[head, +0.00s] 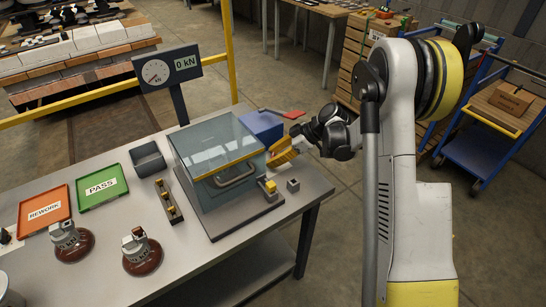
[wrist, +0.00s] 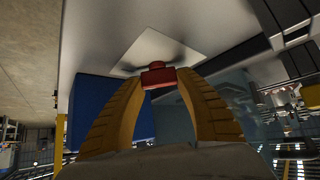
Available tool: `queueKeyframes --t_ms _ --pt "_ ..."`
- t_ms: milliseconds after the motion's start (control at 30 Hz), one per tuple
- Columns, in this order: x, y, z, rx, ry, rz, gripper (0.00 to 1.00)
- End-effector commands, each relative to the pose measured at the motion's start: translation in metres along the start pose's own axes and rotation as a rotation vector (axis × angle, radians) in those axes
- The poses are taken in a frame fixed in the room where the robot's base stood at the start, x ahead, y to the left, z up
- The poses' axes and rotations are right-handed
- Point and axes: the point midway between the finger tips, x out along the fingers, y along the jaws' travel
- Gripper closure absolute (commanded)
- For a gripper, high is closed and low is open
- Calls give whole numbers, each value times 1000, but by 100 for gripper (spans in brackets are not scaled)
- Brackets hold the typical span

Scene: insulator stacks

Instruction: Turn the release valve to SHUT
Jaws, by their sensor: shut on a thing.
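My gripper (wrist: 158,80) has its yellow fingers closed around a small red handle (wrist: 158,77), which I take to be the release valve. Behind the handle is a pale square plate (wrist: 165,48). No OPEN or SHUT marking is readable. In the head view my gripper (head: 276,152) is low beside the right end of the clear-covered test box, just in front of the blue pump unit (head: 261,125). The valve is hidden there. The blue body also fills the left of the wrist view (wrist: 88,100).
The test box (head: 215,150) has a clear cover with a yellow edge and a handle. A gauge (head: 166,70) reads 0 kN. A red lever (head: 293,114) sticks out near the pump. Green PASS (head: 102,187) and orange REWORK (head: 45,210) trays lie left.

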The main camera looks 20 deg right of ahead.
Motion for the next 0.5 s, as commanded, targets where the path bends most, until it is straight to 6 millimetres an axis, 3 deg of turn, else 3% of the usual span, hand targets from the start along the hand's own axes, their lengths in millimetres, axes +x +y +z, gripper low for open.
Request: queueKeyframes --t_ms 500 --pt "1 1 0 -268 0 -270 89"
